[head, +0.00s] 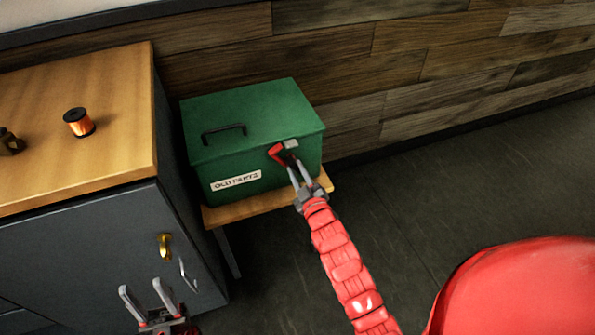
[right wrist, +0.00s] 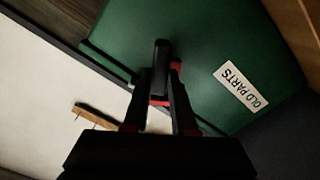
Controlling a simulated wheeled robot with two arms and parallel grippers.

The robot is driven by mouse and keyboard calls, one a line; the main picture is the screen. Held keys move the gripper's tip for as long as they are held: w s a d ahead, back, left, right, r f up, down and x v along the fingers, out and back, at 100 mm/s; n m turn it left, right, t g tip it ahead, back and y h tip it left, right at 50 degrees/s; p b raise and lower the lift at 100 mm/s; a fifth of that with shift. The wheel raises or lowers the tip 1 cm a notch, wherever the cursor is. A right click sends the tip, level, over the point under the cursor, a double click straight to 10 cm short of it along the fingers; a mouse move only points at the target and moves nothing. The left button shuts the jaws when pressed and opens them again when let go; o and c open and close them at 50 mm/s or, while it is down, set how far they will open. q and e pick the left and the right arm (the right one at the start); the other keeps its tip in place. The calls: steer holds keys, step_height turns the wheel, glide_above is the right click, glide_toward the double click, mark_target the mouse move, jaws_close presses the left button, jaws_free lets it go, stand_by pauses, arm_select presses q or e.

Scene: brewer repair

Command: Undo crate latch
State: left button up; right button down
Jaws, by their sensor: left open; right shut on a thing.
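The green crate (head: 262,105) is closed and sits on a low wooden stand. Its front carries an "OLD PARTS" label (head: 236,181), which also shows upside down in the right wrist view (right wrist: 241,88). The latch (head: 276,151) is at the crate's upper front edge, with a red part and a grey metal piece. My right gripper (head: 288,161) is at the latch and shut on it; the fingers partly hide it. In the right wrist view the dark fingers lie against the crate (right wrist: 200,35). My left gripper (head: 143,289) is open and empty, low in front of the cabinet.
A grey cabinet with a wooden top (head: 110,150) stands left of the crate. An orange-and-black spool (head: 79,122) and a small dark object (head: 9,142) lie on it. A brass fitting (head: 164,246) is on its front. Dark floor (head: 460,180) is clear at right.

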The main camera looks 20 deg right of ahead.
steer(key=n, duration=0.2)
steer(key=n+b, duration=0.1)
steer(key=shift+a+f+n, duration=0.15)
steer(key=shift+n, duration=0.25)
steer(key=shift+n+b, duration=0.85)
steer(key=shift+n, duration=0.85)
steer(key=c, duration=0.7)
jaws_free()
steer(key=s, duration=0.5)
steer(key=s+p, duration=0.1)
steer(key=s, duration=0.5)
steer(key=s+p, duration=0.1)
steer(key=s, duration=0.5)
steer(key=shift+s+d, duration=0.2)
steer(key=shift+d, duration=0.05)
